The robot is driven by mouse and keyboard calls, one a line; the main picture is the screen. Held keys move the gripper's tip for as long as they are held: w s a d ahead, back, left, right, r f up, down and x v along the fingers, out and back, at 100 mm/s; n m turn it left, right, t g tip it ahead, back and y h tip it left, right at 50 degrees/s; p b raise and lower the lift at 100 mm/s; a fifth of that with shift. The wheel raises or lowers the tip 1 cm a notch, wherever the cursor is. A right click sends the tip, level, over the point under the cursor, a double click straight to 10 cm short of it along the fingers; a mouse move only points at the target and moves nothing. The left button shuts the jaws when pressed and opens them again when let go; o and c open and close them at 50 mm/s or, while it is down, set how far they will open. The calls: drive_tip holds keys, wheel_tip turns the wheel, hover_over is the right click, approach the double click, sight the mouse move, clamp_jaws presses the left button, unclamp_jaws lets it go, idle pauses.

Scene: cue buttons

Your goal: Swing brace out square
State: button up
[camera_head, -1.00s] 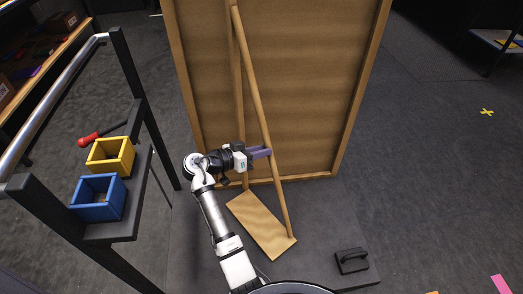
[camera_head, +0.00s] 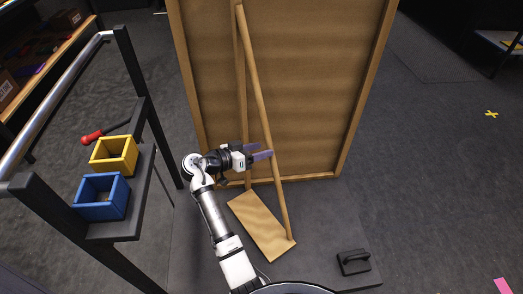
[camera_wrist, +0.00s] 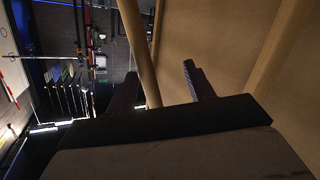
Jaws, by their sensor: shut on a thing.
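The brace (camera_head: 259,105) is a long wooden bar at the back of a tall wooden panel (camera_head: 310,85). It slants from near the panel's top down to a tan board (camera_head: 262,226) on the floor, standing out from the panel's upright (camera_head: 241,90). My gripper (camera_head: 262,152) is at the brace's lower middle, its purple fingers reaching it from the left. In the wrist view the brace (camera_wrist: 138,50) passes between the two dark fingers (camera_wrist: 160,85). My gripper is shut on the brace; the exact contact is hard to see.
A dark cart at the left carries a yellow bin (camera_head: 114,155), a blue bin (camera_head: 101,196) and a red-handled tool (camera_head: 93,137). A black handled block (camera_head: 353,262) sits on the dark base at the lower right. The floor to the right is mostly clear.

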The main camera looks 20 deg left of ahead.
drive_tip(key=shift+a, duration=0.3)
